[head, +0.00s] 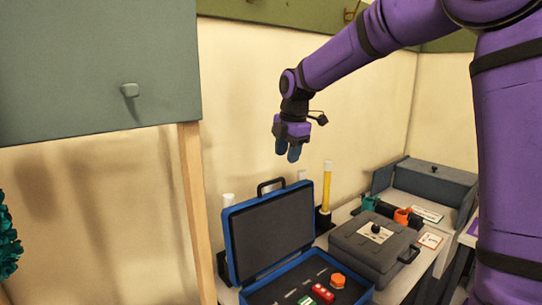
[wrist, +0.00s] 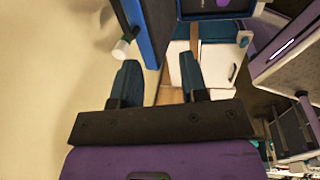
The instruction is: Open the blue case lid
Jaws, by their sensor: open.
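The blue case (head: 365,288) stands on the table at the bottom of the head view. Its lid (head: 270,235) is raised, standing nearly upright behind the base, with a black handle (head: 270,185) on its top edge. An orange hexagonal piece (head: 338,280), a red piece (head: 322,292) and a green piece (head: 307,300) lie in the dark lining. My gripper (head: 288,157) hangs above and behind the lid, apart from it. In the wrist view, its blue fingers (wrist: 158,75) are spread with nothing between them. A blue edge there appears to be the lid (wrist: 147,32).
A closed grey case (head: 372,243) lies right of the blue case. A yellow cylinder (head: 326,188) stands behind it near the wall. A grey open box (head: 432,178) sits at the back right. A grey-green cabinet (head: 100,70) hangs at upper left, above a wooden post (head: 195,190).

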